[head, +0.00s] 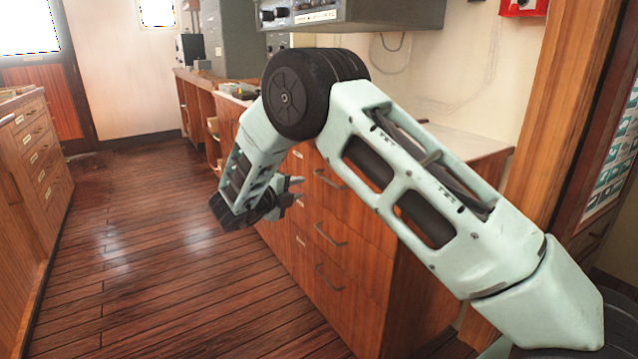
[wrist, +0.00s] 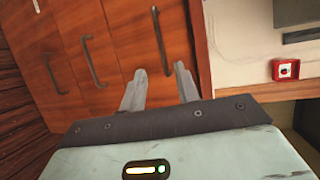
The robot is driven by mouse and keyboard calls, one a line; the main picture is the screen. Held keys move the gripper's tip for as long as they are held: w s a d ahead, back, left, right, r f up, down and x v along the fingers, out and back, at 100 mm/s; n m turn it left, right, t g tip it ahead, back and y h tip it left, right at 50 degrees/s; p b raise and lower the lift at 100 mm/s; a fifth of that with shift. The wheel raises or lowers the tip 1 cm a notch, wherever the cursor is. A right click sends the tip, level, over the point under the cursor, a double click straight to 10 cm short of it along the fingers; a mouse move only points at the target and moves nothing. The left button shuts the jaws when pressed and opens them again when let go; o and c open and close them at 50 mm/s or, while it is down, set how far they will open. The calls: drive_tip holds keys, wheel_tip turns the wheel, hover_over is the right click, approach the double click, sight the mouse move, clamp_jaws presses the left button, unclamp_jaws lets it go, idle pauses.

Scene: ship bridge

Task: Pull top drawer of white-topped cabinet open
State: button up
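The wooden cabinet (head: 400,300) with a pale top (head: 462,142) stands at the centre right, partly hidden behind my arm. Its front has a column of drawers with dark bar handles, all looking shut. The top drawer's handle (head: 330,180) is just right of my gripper (head: 298,190). In the wrist view, turned sideways, the top drawer handle (wrist: 161,40) lies ahead, in line with the gap between the fingers of my gripper (wrist: 161,70). The fingers are spread and empty. Whether they touch the drawer front I cannot tell; they appear short of the handle.
Lower handles (head: 330,236) project from the same front. Another drawer cabinet (head: 35,150) stands at the left. The wooden floor (head: 150,250) between them is clear. A grey console (head: 350,15) hangs above the cabinet top.

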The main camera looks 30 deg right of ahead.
drive_tip(key=x, duration=1.2)
drive_tip(key=shift+d+b, duration=0.2)
drive_tip(key=shift+b, duration=0.1)
drive_tip(key=shift+w, duration=0.1)
clamp_jaws()
